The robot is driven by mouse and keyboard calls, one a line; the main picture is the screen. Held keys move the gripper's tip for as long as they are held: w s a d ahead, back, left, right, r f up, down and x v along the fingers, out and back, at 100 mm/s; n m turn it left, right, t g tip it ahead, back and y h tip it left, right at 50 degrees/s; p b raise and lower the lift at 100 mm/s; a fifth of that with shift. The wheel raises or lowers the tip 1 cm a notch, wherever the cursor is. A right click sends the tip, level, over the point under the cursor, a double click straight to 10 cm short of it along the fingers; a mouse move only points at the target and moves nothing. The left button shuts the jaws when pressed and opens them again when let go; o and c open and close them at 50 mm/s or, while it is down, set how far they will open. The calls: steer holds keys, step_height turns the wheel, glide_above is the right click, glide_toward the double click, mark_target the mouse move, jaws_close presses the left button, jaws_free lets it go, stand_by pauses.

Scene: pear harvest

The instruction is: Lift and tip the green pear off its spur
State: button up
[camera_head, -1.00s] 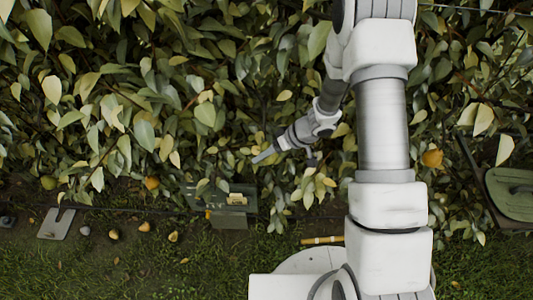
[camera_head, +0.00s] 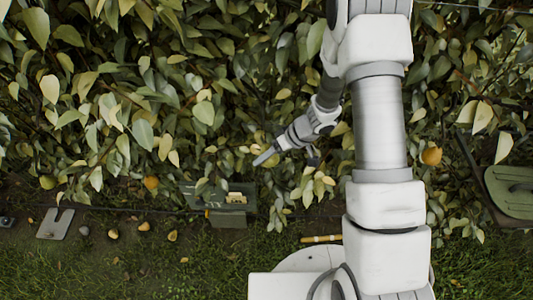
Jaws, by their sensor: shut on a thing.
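My gripper (camera_head: 264,157) is at the edge of the foliage, left of my arm's wrist, pointing left and slightly down. Its fingers are small in this view and are shut on the green pear. The pear itself is hidden or too small to make out among the leaves at the fingertips. Its spur cannot be seen either.
Dense foliage (camera_head: 150,75) fills the upper view. Orange pears hang at left (camera_head: 151,183) and right (camera_head: 432,156); a greenish one (camera_head: 48,182) is far left.

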steer(key=shift+s+d+f+b, duration=0.1)
steer(key=shift+s+d, duration=0.05)
steer(key=shift+s, duration=0.45)
steer(key=shift+s+d+f+b, duration=0.1)
steer(key=shift+s+d+f, duration=0.1)
steer(key=shift+s, duration=0.45)
steer(key=shift+s+d+f+b, duration=0.1)
steer(key=shift+s+d, duration=0.05)
steer(key=shift+s, duration=0.45)
steer(key=shift+w+f, duration=0.1)
